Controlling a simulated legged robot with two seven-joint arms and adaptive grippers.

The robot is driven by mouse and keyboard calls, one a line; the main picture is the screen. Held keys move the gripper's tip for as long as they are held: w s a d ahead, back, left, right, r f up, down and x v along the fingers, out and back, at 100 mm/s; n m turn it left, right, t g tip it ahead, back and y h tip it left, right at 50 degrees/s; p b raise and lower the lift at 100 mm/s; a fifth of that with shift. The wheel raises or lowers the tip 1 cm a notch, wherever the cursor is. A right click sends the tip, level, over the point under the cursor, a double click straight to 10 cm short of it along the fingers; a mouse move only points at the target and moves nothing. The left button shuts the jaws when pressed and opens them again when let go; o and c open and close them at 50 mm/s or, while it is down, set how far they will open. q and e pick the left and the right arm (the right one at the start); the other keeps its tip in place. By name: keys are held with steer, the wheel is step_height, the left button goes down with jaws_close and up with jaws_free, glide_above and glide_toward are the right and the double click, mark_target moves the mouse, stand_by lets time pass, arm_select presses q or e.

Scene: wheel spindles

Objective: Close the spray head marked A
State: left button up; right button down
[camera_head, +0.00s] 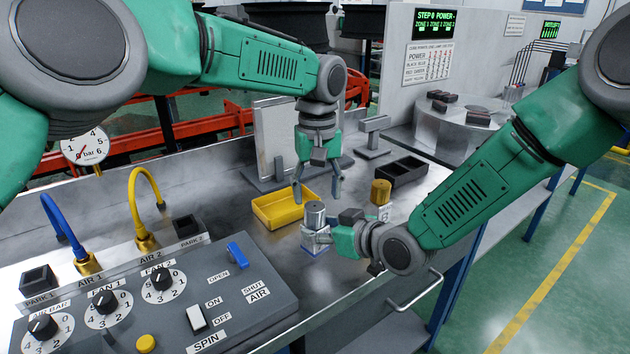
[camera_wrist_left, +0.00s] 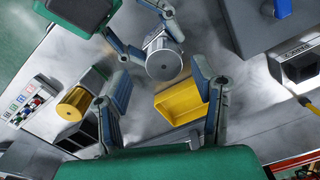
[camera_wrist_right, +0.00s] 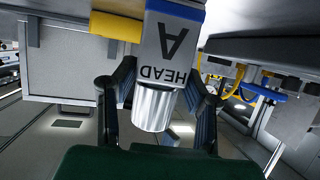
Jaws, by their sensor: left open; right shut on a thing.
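The spray head marked A (camera_wrist_right: 172,40) has a grey body lettered "HEAD A", upside down in the right wrist view, and a ribbed silver cap (camera_wrist_right: 153,106). My right gripper (camera_head: 318,235) is shut on the spray head from the right, below the cap. My left gripper (camera_head: 318,197) is open and points down just above the cap. In the left wrist view the cap (camera_wrist_left: 163,62) lies beyond its spread fingers, apart from them.
A yellow tray (camera_head: 262,221) stands left of the spray head. A brass ribbed cylinder (camera_head: 380,191) and a black bin (camera_head: 405,169) stand to the right. The control panel (camera_head: 240,295) with dials and switches is at front left. Blue and yellow hoses (camera_head: 132,190) rise behind it.

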mark_target(315, 205)
arm_select(q)
steer(key=m, duration=0.4)
steer(key=shift+w+a+r+m, duration=0.1)
steer(key=shift+r+m, duration=0.2)
steer(key=shift+r, duration=0.1)
steer(key=m, duration=0.2)
steer(key=r+m, duration=0.1)
steer(key=m, duration=0.1)
steer(key=shift+w+a+m, duration=0.1)
steer(key=shift+w+m, duration=0.1)
steer(key=shift+m, duration=0.2)
steer(key=shift+f, duration=0.1)
steer(key=shift+f, duration=3.95)
steer(key=c, duration=1.2)
steer(key=m, duration=0.6)
steer(key=shift+m, duration=0.3)
